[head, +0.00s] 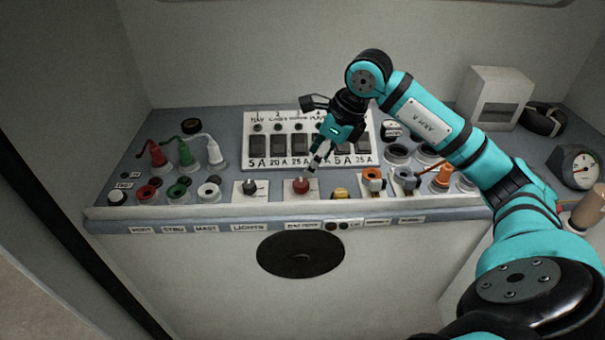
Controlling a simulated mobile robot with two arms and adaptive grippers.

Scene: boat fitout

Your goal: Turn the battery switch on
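The battery switch is a red knob (301,187) on a pale square plate at the front of the blue-grey console, above a small label that seems to read battery. My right arm reaches in from the right, and its gripper (315,163) points down just above and slightly right of the red knob. The fingertips look close together, but I cannot tell whether they are shut or whether they touch the knob. My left gripper is not in view.
A dark knob (250,187) on a similar plate is left of the red one, and a yellow button (340,193) is right. A breaker panel (262,137) stands behind. Red, green and white plugs (184,152) are at left. Orange-and-grey fittings (373,181) and a gauge (577,167) are at right.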

